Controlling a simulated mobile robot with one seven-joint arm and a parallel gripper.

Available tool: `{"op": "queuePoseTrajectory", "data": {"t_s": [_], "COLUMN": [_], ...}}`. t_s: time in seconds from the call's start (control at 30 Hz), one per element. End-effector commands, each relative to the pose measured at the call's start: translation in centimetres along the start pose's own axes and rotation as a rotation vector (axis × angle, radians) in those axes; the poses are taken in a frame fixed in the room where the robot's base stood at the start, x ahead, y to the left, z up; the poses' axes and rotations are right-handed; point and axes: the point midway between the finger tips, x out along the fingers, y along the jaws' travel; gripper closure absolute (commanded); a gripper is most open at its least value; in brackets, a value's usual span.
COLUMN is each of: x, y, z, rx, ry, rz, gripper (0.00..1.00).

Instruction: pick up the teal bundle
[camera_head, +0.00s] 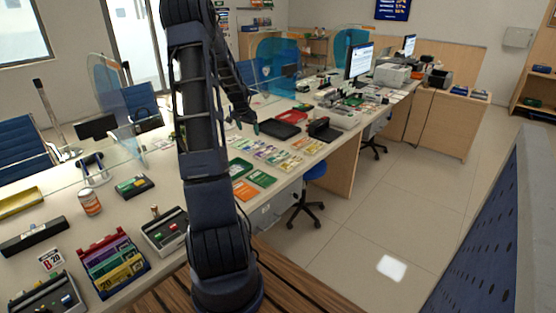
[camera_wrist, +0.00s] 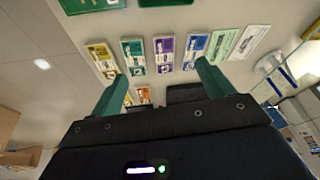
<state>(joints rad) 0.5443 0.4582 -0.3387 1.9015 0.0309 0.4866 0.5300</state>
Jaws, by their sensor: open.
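My gripper (camera_wrist: 161,70) is open in the wrist view, its two green fingers apart with nothing between them. It is above the counter, and a row of banknote bundles lies beyond the fingertips. A dark teal-green bundle (camera_wrist: 134,57) lies flat in this row, between a yellow bundle (camera_wrist: 102,58) and a purple bundle (camera_wrist: 164,53). It appears to be the teal bundle, nearer the left finger. In the head view, my gripper (camera_head: 240,117) is over the counter behind my arm. The bundles there are too small to tell which is the teal one.
A blue bundle (camera_wrist: 194,50) and pale green bundles (camera_wrist: 248,42) lie farther right in the row.

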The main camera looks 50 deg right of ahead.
Motion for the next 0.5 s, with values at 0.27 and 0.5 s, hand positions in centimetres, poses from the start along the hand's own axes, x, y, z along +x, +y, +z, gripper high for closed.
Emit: {"op": "queuePoseTrajectory", "data": {"t_s": [0.27,0.5], "x": [8.9,12.3], "y": [5.5,8.0], "z": [-5.1,-6.8], "rx": [0.132,0.180], "ry": [0.038,0.057], "rz": [0.090,0.122], "gripper": [0.20,0.20]}}
